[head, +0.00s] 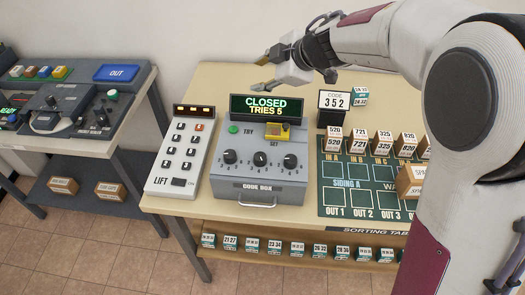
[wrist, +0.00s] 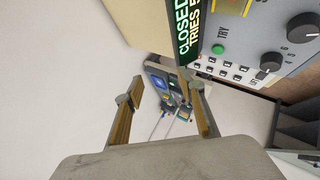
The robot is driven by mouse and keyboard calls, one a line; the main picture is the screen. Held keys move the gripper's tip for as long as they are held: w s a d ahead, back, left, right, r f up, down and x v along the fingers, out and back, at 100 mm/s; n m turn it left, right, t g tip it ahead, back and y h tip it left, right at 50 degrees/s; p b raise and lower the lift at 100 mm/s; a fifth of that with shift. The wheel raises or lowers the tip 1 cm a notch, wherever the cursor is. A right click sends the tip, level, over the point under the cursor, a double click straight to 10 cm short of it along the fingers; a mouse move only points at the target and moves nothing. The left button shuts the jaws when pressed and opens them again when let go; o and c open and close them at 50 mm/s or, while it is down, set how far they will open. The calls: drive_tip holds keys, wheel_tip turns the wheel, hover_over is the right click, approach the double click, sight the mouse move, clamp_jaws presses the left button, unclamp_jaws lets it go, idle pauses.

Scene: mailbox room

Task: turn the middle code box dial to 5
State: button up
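The grey code box (head: 260,198) stands on the table with three black dials in a row. The middle dial (head: 260,159) sits between the left dial (head: 229,157) and the right dial (head: 290,161); its setting is too small to read. The box's display (head: 266,107) reads CLOSED, TRIES 5. My gripper (head: 265,72) is open and empty, above and behind the display, apart from the dials. In the wrist view my gripper (wrist: 167,84) shows both fingers spread. Part of the box and two dials (wrist: 268,66) show at upper right there.
A green TRY button (head: 233,130) and a yellow part (head: 277,132) by SET are on the box. The lift keypad (head: 180,150) stands close at left. Small boxes (head: 380,143) stand on the green sorting mat (head: 334,199) at right.

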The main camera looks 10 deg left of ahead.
drive_tip(key=s+f+n+g, duration=0.2)
drive_tip(key=s+f+g, duration=0.2)
drive_tip(key=s, duration=0.2)
drive_tip(key=g+h, duration=0.3)
drive_tip(key=g, duration=0.1)
approach(261, 156)
drive_tip(key=shift+s+a+f+m, duration=0.15)
drive_tip(key=shift+s+f+m, duration=0.05)
drive_tip(key=shift+f+m, duration=0.3)
drive_tip(key=shift+x, duration=3.85)
drive_tip(key=shift+w+a, duration=0.1)
drive_tip(key=c, duration=1.1)
